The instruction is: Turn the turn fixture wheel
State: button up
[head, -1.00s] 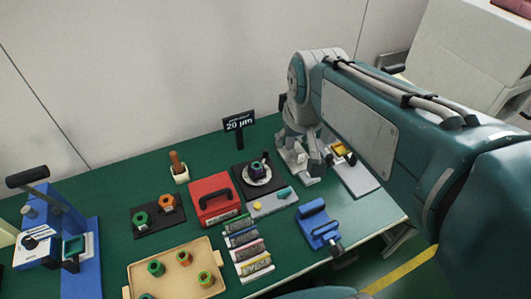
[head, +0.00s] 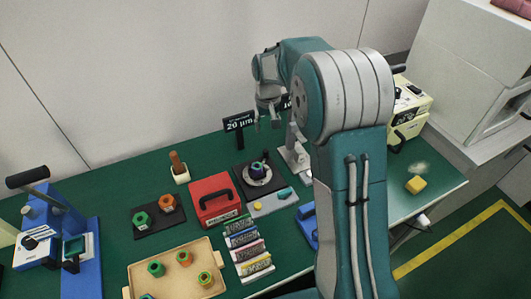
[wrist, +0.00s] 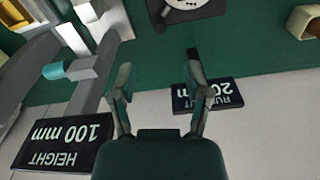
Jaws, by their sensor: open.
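My gripper (head: 267,124) is up behind the fixture, above the back of the bench and apart from the wheel. In the wrist view my gripper (wrist: 160,72) is open, with nothing between its fingers.
A grey height stand (head: 293,154) is right of the wheel. A red box (head: 211,199) is to its left, and a grey plate (head: 270,204) lies in front.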

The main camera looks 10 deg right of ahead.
send_over(266, 150)
jog(key=shift+g, duration=0.3)
notch_tip(266, 150, down, 5)
jog(key=shift+a+r, duration=0.1)
jog(key=shift+r, duration=0.1)
notch_tip(266, 150, down, 10)
jog(key=shift+f, duration=0.25)
grip_shut()
